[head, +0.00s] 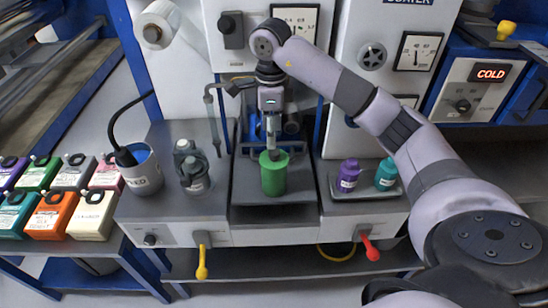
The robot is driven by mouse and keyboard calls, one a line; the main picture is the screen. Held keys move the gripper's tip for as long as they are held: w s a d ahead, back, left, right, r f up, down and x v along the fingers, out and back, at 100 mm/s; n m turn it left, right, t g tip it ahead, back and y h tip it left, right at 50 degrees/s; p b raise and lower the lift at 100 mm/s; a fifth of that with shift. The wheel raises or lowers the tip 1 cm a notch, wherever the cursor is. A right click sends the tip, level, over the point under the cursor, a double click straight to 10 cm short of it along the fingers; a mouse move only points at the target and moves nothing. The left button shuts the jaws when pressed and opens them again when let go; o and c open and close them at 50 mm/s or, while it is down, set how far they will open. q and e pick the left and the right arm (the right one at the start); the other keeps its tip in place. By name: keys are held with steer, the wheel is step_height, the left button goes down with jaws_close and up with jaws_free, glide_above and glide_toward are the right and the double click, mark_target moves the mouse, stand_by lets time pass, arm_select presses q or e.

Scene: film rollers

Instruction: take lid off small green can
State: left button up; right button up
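A green can (273,176) stands upright on the dark central platform in the head view. My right arm reaches in from the right, and its gripper (272,145) points straight down over the top of this can. The fingertips look close together and meet or overlap the can's top. Whether they hold a lid or knob is too small to tell. My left gripper is not in view.
A purple can (349,178) stands beside the teal one. Several coloured containers (54,212) sit far left. Yellow (201,268) and red (370,250) levers stick out in front.

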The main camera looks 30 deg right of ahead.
mark_target(274, 152)
steer(key=shift+f, duration=0.75)
steer(key=f, duration=0.1)
steer(key=f+p, duration=0.1)
steer(key=f, duration=0.1)
steer(key=f+p, duration=0.1)
steer(key=shift+s+d+f, duration=0.2)
steer(key=shift+d+f, duration=0.05)
steer(key=shift+f, duration=0.4)
steer(key=shift+c, duration=0.3)
jaws_close()
